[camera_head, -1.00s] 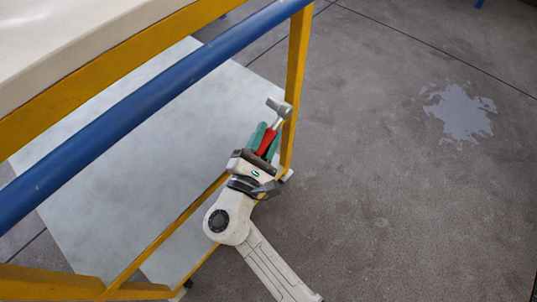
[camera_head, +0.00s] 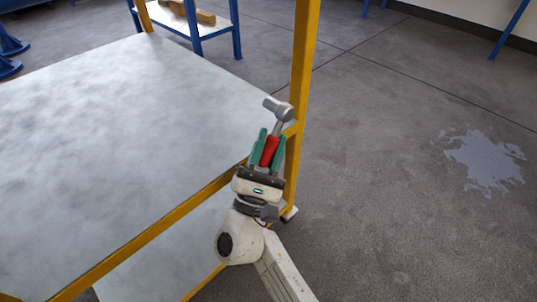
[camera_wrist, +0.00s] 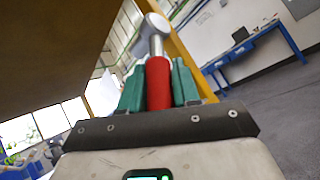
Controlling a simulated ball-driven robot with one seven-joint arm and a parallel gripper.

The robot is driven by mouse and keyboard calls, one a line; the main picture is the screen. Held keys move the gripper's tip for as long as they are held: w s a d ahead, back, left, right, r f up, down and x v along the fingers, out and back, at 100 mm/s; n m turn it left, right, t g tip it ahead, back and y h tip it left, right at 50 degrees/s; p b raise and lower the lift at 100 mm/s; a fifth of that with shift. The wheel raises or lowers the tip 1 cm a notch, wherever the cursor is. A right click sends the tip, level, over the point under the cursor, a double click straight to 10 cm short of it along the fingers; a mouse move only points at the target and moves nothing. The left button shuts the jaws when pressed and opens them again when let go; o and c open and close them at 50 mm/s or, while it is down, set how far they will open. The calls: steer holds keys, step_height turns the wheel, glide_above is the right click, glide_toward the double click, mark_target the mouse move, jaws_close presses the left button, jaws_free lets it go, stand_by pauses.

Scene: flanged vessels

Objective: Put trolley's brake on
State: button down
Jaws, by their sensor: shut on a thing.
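The trolley has a yellow frame and grey shelves (camera_head: 120,110). A lever with a red grip (camera_head: 270,151), a grey rod and a grey cylindrical head (camera_head: 278,108) stands beside the trolley's yellow corner post (camera_head: 304,60). The lever points upward, leaning slightly right in the head view. My gripper (camera_head: 271,138) is shut on the red grip, with one green finger on each side. The wrist view also shows the red grip (camera_wrist: 158,84) between the fingers and the grey head (camera_wrist: 154,24) by the post. How the head joins the post is unclear.
A small foot or wheel (camera_head: 289,213) shows at the post's base. The floor to the right is open, with a pale stain (camera_head: 484,160). A blue-legged bench (camera_head: 196,30) with brown blocks stands behind the trolley.

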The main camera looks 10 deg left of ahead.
steer(key=shift+w+d+f+n+t+b, duration=0.1)
steer(key=shift+w+f+n+t+b, duration=0.1)
steer(key=shift+n+t+b, duration=0.15)
stand_by(0.3)
steer(key=c, duration=0.9)
jaws_free()
steer(key=shift+s, duration=0.1)
steer(key=p+v, duration=0.1)
steer(key=v, duration=0.9)
steer(key=shift+s+f, duration=0.2)
steer(key=shift+s, duration=0.1)
